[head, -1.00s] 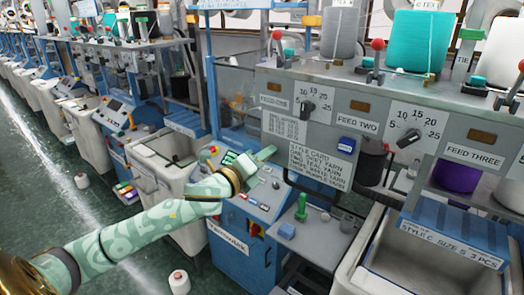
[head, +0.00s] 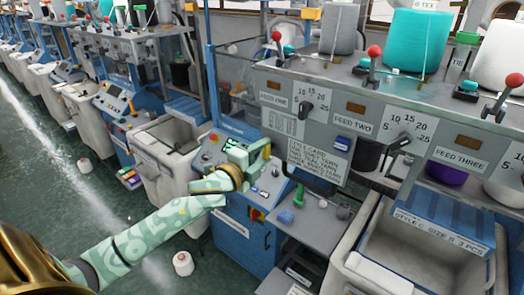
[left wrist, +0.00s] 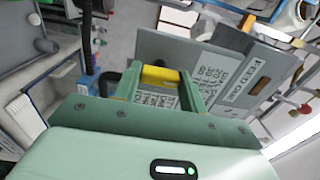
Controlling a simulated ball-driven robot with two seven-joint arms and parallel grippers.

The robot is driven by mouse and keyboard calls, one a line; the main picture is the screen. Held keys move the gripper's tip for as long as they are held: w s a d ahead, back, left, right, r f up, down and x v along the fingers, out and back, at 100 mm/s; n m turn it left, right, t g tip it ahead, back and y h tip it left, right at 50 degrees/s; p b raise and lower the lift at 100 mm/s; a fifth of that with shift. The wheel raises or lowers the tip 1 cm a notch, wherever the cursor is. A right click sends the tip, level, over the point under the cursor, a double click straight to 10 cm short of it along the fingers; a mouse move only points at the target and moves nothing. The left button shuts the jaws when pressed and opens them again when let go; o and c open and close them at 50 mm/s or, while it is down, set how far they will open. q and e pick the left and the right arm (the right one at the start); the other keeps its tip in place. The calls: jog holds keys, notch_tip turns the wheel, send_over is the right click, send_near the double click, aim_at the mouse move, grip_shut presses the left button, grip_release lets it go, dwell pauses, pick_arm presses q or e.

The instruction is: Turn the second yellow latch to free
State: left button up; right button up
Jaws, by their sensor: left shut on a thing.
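My left gripper (head: 262,150) is in front of the blue control cabinet, just left of the hanging style card (head: 316,160). In the left wrist view its fingers (left wrist: 159,80) are shut on a short yellow piece, which looks like a yellow latch (left wrist: 160,76). The latch lies crosswise between the fingertips. I cannot tell which way the latch is turned. No second yellow latch shows clearly. My right gripper is not in view.
The grey feed panel (head: 270,86) with dials and red-knobbed levers stands at the right. Below it are a grey shelf with a green peg (head: 298,194) and an open bin (head: 425,252). A white yarn cone (head: 183,263) is on the floor.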

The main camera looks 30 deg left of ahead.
pick_arm(q)
jog(key=shift+f, duration=0.1)
dwell(0.3)
jog(key=o, duration=1)
jog(key=shift+a, duration=0.1)
jog(key=shift+s, duration=0.1)
jog(key=shift+s+a+b, duration=0.2)
jog(key=shift+s+b, duration=0.3)
jog(key=shift+s, duration=2.2)
jog(key=shift+s+a+b, duration=0.2)
jog(key=shift+s+b, duration=0.35)
jog(key=shift+s, duration=2.15)
jog(key=shift+s+a+b, duration=0.2)
jog(key=shift+s+b, duration=0.3)
jog(key=shift+s, duration=2.2)
